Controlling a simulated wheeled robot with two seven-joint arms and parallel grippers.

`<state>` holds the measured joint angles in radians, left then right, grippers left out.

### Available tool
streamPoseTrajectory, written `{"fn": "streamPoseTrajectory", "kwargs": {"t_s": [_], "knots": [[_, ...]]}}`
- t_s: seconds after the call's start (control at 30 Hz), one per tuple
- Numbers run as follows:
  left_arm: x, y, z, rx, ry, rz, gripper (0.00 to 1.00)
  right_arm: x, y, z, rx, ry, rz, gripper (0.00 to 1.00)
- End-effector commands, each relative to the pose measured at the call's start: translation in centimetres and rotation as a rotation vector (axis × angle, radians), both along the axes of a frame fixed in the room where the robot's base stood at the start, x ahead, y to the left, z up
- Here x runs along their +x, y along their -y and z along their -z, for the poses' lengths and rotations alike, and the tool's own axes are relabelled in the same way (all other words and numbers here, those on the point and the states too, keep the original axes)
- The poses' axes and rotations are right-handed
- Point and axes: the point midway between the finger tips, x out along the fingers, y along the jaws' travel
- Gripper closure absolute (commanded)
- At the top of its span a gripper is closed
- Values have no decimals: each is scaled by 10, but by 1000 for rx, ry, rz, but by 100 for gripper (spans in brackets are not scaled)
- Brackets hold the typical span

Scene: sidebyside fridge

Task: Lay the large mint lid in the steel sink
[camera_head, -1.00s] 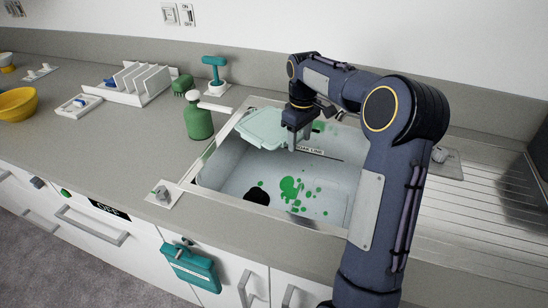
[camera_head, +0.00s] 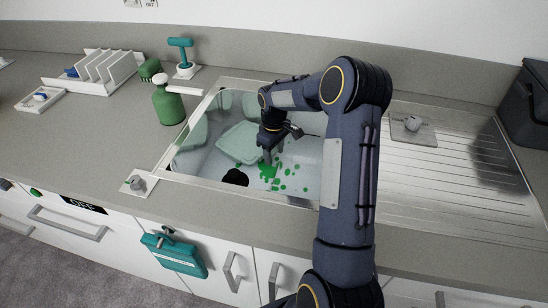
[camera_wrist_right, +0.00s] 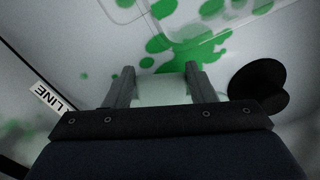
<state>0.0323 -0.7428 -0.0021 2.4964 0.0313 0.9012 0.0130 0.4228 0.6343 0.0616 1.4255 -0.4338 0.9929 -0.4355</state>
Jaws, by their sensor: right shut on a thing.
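The large mint lid (camera_head: 238,142) is low inside the steel sink (camera_head: 212,177), near its left and back part. It looks nearly flat, but I cannot tell whether it touches the sink floor. My right gripper (camera_head: 268,157) reaches down into the sink at the lid's right side and is shut on it. In the wrist view, a pale piece shows between the two fingers of the right gripper (camera_wrist_right: 158,88). My left gripper is not in view.
Green splotches (camera_head: 268,170) and a dark round drain (camera_head: 235,177) mark the sink floor. A green soap bottle (camera_head: 168,106) stands at the sink's left rim, with its spout toward the basin. A ribbed steel drainboard (camera_head: 440,160) lies to the right.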

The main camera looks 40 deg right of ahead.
Motion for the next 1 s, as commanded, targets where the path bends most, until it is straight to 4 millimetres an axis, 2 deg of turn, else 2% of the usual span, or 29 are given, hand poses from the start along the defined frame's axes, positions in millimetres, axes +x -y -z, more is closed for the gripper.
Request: {"fn": "streamPoseTrajectory", "kwargs": {"t_s": [0.03,0.13,0.5,0.53,0.7,1.0], "knots": [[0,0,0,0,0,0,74,-1,0,10,1,-4,0,73],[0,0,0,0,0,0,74,-1,0,24,1,-3,0,73],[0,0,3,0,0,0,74,0,0,30,0,0,0,73],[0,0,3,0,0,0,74,0,0,30,0,-1,0,48],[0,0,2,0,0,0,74,0,0,29,1,-1,0,28],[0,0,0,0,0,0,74,0,0,26,0,0,0,28]]}}
